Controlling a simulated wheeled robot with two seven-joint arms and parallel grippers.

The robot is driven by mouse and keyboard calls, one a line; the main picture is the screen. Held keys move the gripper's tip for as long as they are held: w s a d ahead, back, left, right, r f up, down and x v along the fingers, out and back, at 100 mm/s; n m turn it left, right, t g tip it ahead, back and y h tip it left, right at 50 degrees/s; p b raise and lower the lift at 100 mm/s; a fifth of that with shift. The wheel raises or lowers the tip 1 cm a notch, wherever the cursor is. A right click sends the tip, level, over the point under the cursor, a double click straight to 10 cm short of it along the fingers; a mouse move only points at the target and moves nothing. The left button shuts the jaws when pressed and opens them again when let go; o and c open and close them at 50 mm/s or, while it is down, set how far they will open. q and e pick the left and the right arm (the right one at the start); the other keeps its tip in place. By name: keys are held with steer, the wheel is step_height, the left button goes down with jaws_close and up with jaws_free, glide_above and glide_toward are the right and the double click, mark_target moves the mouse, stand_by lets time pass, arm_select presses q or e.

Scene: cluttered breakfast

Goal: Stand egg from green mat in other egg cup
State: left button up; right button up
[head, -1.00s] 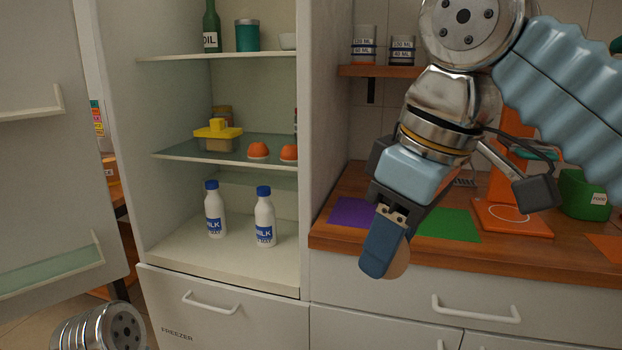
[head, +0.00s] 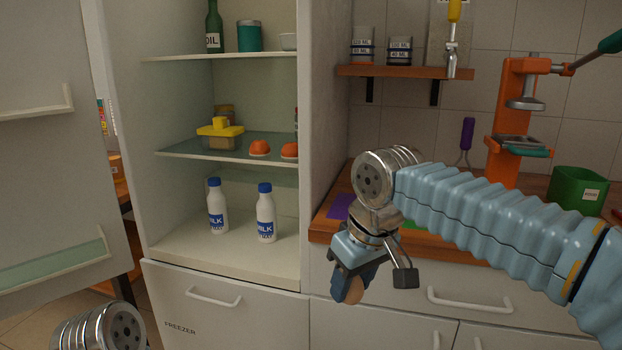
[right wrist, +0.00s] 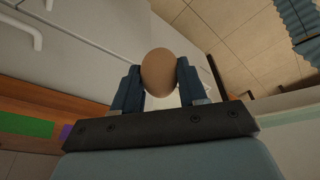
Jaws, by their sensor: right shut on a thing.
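My right gripper (head: 350,290) is shut on a brown egg (head: 355,291) and holds it in the air in front of the counter drawers. In the right wrist view the egg (right wrist: 158,72) sits between the two blue fingers. The green mat (head: 411,224) on the wooden counter is mostly hidden behind my right arm; it also shows in the right wrist view (right wrist: 25,124). I cannot make out an egg cup for certain in any view. Only a link of my left arm shows at the bottom left; its gripper is out of view.
A purple mat (head: 341,206), an orange press (head: 508,125) and a green bin (head: 577,190) stand on the counter.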

steer(key=w+d+f+m+h, duration=0.1)
steer(key=w+d+f+m, duration=0.2)
steer(key=f, duration=0.8)
steer(key=w+d+f+m, duration=0.15)
steer(key=d+f, duration=0.25)
steer(key=f, duration=0.6)
steer(key=s+d+f+m, duration=0.1)
steer(key=s+d+f, duration=0.1)
steer(key=f, duration=0.5)
steer(key=s+d+f+m, duration=0.1)
steer(key=s+d+f, duration=0.2)
steer(key=f, duration=0.4)
steer(key=shift+s+d+f+t+h, duration=0.2)
steer(key=shift+d+f+t+h, duration=0.15)
steer(key=shift+d, duration=0.5)
steer(key=shift+r, duration=0.15)
